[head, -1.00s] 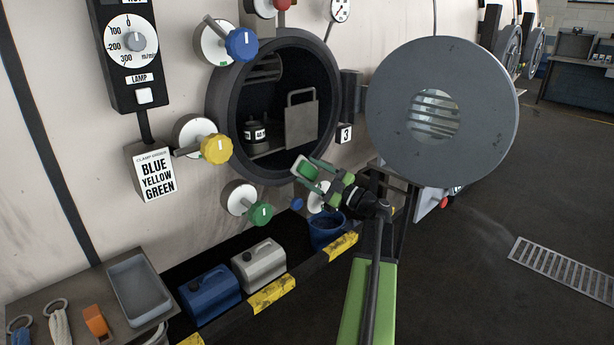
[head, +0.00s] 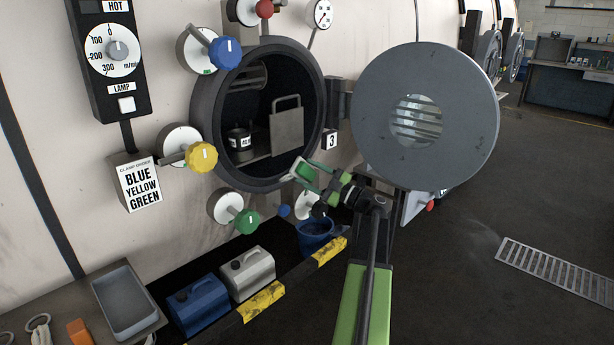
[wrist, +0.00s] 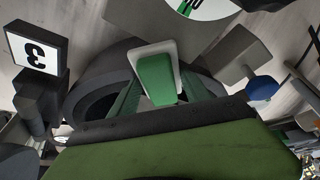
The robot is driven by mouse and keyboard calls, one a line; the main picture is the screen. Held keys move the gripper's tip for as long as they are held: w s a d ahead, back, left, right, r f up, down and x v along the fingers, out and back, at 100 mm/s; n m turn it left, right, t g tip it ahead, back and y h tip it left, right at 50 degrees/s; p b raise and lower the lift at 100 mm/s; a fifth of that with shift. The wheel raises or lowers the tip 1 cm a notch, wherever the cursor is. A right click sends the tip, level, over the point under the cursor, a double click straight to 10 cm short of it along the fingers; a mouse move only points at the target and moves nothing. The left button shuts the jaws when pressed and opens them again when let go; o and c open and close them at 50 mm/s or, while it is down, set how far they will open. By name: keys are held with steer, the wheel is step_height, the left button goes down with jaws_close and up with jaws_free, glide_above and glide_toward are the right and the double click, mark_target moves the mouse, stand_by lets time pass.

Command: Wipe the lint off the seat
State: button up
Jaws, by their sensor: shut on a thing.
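The round machine port (head: 200,125) stands open, and its dark ring-shaped rim is the likely seat. The rim also shows in the wrist view (wrist: 88,82). I cannot make out lint on it. My gripper (head: 318,178) is at the port's lower right. It is shut on a green pad with a pale edge (head: 303,172), which shows between the green fingers in the wrist view (wrist: 155,78). The pad is close to the rim, but I cannot tell whether it touches. The round grey door (head: 460,120) is swung open to the right.
Blue (head: 226,52), yellow (head: 202,157) and green (head: 246,221) clamp knobs surround the port. A black pot (head: 238,140) and a grey handled plate (head: 286,132) are inside. Jerrycans (head: 198,305), a blue bucket (head: 314,238) and a grey tray (head: 125,300) stand below. Floor at right is open.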

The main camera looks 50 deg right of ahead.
mark_target(276, 179)
steer(key=shift+w, duration=0.1)
steer(key=shift+w+a, duration=0.15)
steer(key=shift+a, duration=2.4)
steer(key=shift+w+a, duration=0.15)
steer(key=shift+a, duration=2.4)
steer(key=shift+d, duration=0.1)
steer(key=s, duration=0.6)
steer(key=shift+a, duration=0.2)
steer(key=shift+s+a, duration=0.1)
steer(key=shift+s, duration=1.4)
